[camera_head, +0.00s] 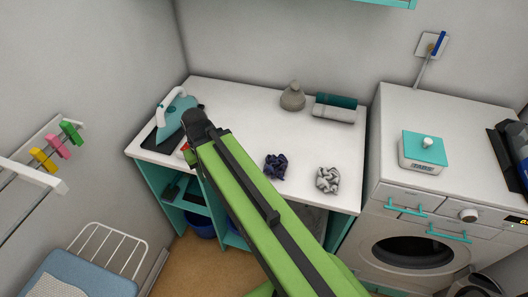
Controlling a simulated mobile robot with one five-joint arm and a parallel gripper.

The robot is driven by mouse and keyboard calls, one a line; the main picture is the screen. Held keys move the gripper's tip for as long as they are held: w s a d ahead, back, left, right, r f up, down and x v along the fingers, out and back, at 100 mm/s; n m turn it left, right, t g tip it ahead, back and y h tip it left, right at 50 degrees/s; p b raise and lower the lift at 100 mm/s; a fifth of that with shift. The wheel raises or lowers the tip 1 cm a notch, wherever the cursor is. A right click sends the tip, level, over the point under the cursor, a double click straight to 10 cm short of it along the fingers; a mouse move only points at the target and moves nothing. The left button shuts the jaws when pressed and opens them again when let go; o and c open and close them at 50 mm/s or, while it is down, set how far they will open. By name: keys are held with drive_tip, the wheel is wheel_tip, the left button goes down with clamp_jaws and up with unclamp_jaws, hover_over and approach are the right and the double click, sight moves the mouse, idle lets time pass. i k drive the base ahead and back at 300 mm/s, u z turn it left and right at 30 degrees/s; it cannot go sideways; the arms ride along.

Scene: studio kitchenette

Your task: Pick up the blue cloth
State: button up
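The blue cloth (276,166) is a small crumpled dark blue bundle on the white counter, right of my green arm. My arm reaches up from the bottom of the picture across the counter's front edge. Its dark end (198,122) is over the counter, left of and beyond the cloth, apart from it in the picture. My gripper's fingers cannot be made out, so whether it is open or shut does not show.
A crumpled grey cloth (328,180) lies right of the blue one. A teal iron (176,113) stands at the counter's left. A grey bottle (292,97) and rolled towels (335,107) are at the back. A washing machine (398,183) stands right.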

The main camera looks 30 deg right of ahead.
sight(276, 165)
drive_tip(key=z, duration=0.15)
drive_tip(key=k, duration=0.55)
drive_tip(key=u, duration=1.85)
drive_tip(key=k, duration=0.25)
drive_tip(key=u, duration=0.55)
drive_tip(key=i, duration=0.55)
drive_tip(key=u, duration=0.15)
drive_tip(key=k, duration=0.6)
drive_tip(key=z, duration=0.1)
